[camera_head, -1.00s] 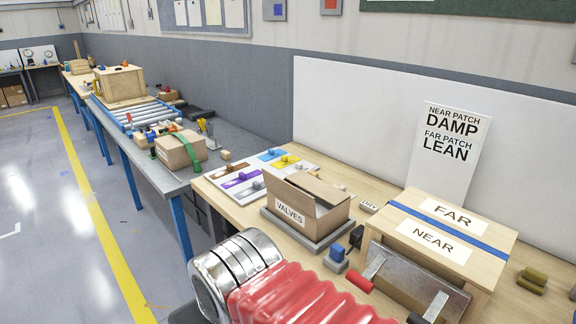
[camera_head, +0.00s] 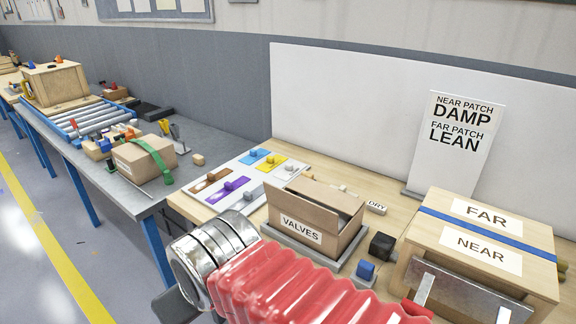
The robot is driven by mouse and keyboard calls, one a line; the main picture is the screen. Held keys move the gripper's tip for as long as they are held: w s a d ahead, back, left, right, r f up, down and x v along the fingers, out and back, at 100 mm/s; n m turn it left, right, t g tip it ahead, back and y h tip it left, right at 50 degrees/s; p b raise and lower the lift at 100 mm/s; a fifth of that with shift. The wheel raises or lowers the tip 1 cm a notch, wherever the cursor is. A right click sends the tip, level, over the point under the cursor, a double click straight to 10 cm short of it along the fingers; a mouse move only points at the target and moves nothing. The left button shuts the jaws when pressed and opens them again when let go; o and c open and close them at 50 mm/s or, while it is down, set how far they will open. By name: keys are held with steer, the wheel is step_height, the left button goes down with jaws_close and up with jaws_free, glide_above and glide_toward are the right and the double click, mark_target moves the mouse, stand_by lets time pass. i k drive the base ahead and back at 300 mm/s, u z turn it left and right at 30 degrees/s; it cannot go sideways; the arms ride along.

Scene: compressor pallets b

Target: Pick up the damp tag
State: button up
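I cannot make out a tag reading damp in this view. A small white tag marked DRY (camera_head: 376,208) lies on the wooden bench, just right of the open VALVES box (camera_head: 301,231). An upright white sign (camera_head: 455,140) behind it reads NEAR PATCH DAMP, FAR PATCH LEAN. A wooden box (camera_head: 410,236) has labels FAR (camera_head: 486,215) and NEAR (camera_head: 474,249) on top, with a blue strip between them. My red ribbed arm covers the bottom of the picture. My gripper's fingers are not in view.
A black cube (camera_head: 382,246) and a blue block (camera_head: 366,270) stand between the VALVES box and wooden box. A white board (camera_head: 240,192) with coloured patches and small blocks lies left. A grey bench with rollers (camera_head: 92,117) and a cardboard box (camera_head: 133,161) stretches away left.

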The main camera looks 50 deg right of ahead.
mark_target(290, 170)
steer(key=z, duration=0.35)
steer(key=i, duration=1.2)
steer(key=z, duration=0.35)
